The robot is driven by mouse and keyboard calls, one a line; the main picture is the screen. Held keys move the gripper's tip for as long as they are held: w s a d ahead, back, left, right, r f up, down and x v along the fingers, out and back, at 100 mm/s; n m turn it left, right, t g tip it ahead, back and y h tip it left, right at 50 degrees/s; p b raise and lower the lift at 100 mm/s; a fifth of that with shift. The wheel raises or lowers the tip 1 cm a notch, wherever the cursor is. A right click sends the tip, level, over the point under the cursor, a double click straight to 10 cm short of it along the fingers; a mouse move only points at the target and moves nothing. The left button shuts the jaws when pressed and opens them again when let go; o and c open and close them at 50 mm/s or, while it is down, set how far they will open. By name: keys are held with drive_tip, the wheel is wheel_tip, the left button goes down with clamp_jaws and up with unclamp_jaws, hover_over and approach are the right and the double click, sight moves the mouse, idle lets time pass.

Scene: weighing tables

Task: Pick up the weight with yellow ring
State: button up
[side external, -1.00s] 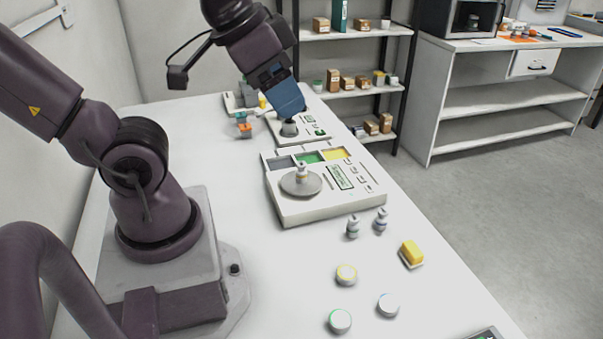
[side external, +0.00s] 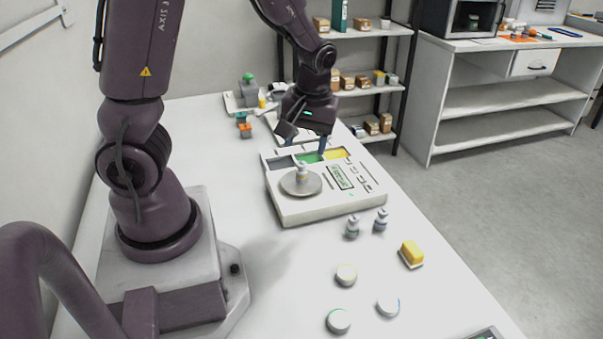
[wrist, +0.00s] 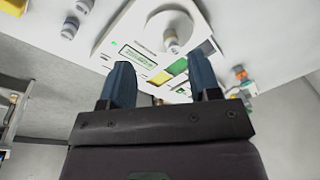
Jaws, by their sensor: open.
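A small grey weight (side external: 301,173) with a faint yellowish band stands upright on the round pan of the scale (side external: 292,212); the weight also shows in the wrist view (wrist: 171,46). Two similar weights, one (side external: 352,228) and another (side external: 381,220) with bluish bands, stand on the table in front of the scale. A low round disc with a yellow ring (side external: 346,275) lies nearer the camera. My gripper (side external: 306,144) is open and empty, above the scale's far edge, behind the pan. In the wrist view its fingers (wrist: 160,80) are apart, with the scale beyond them.
A yellow block (side external: 412,253) and two more discs, one green-ringed (side external: 339,320) and one blue-ringed (side external: 388,305), lie at the table's near right. The table's middle left is clear.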

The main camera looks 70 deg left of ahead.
sight(302, 164)
drive_tip(key=a+f+n, duration=0.2)
drive_tip(key=w+a+f+n+y, duration=0.1)
drive_tip(key=a+f+n, duration=0.1)
drive_tip(key=f, duration=0.1)
drive_tip(key=w+a+f+n, duration=0.1)
drive_tip(key=a+f+n, duration=0.1)
drive_tip(key=f, duration=0.1)
drive_tip(key=shift+a+t, duration=0.3)
drive_tip(key=shift+a, duration=0.1)
drive_tip(key=shift+s+x, duration=0.15)
drive_tip(key=shift+x, duration=1.2)
drive_tip(key=shift+s+x, duration=0.1)
drive_tip(key=shift+x, duration=1.25)
drive_tip(key=shift+a, duration=0.15)
drive_tip(key=shift+c, duration=0.5)
clamp_jaws()
